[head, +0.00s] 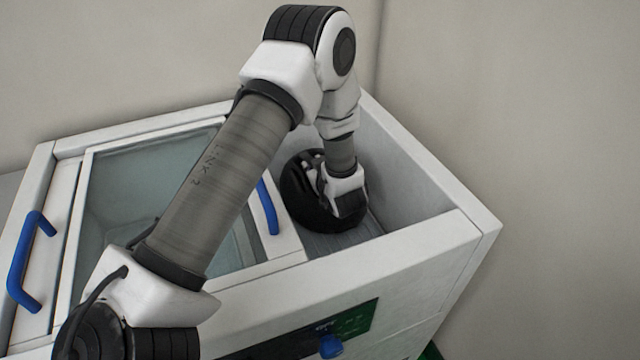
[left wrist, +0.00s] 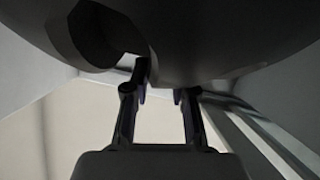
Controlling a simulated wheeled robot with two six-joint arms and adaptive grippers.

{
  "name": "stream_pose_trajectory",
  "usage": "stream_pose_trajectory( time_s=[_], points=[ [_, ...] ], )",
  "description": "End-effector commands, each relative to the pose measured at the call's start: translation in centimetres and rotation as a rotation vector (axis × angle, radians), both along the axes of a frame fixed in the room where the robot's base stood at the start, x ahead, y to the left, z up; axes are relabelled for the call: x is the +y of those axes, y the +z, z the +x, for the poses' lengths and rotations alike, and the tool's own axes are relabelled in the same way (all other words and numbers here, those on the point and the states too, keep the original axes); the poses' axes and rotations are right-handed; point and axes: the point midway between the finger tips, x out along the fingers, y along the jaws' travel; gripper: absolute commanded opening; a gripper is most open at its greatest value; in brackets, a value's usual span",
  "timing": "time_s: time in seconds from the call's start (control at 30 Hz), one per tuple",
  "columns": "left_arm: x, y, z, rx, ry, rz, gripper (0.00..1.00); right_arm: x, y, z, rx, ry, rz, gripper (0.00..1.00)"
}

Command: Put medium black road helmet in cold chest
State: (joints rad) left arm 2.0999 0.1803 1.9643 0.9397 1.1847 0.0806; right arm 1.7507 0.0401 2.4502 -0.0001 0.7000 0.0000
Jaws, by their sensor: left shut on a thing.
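The black helmet (head: 310,198) is inside the open right part of the white cold chest (head: 425,262), low near the chest's floor. In the left wrist view the helmet (left wrist: 215,35) is a large dark rounded shape filling the top. My left gripper (head: 335,195) reaches down into the opening and is shut on the helmet; its fingers (left wrist: 160,95) meet the helmet's edge in the wrist view. Whether the helmet touches the chest floor cannot be told. My right gripper is not in view.
A sliding glass lid (head: 150,170) with blue handles (head: 268,207) covers the chest's left part. The chest's right wall and front rim stand close around my left gripper. Plain walls (head: 540,120) are behind and to the right. A blue knob (head: 331,346) is on the front.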

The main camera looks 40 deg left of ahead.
Motion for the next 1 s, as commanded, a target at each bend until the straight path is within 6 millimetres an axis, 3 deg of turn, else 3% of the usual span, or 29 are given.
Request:
stream_pose_trajectory(
  time_s=[0.03,0.37,0.7,0.73,0.8,1.0],
  points=[
    [0.0,-1.2,0.0,0.002,-0.001,0.002,0.00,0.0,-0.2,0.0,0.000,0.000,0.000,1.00],
    [0.0,-6.2,0.0,0.000,-0.001,0.001,0.00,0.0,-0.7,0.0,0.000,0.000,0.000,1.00],
    [0.0,-6.8,0.0,-0.002,0.001,0.001,0.00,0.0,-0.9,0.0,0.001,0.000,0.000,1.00],
    [0.0,-6.8,0.0,0.000,0.000,0.001,0.29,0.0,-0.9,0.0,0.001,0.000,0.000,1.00],
    [0.0,-6.7,0.0,-0.001,0.001,0.000,0.50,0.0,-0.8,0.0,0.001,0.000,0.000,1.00],
    [0.0,-6.7,0.0,0.000,0.000,0.000,0.50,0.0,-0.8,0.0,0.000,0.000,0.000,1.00]
  ],
)
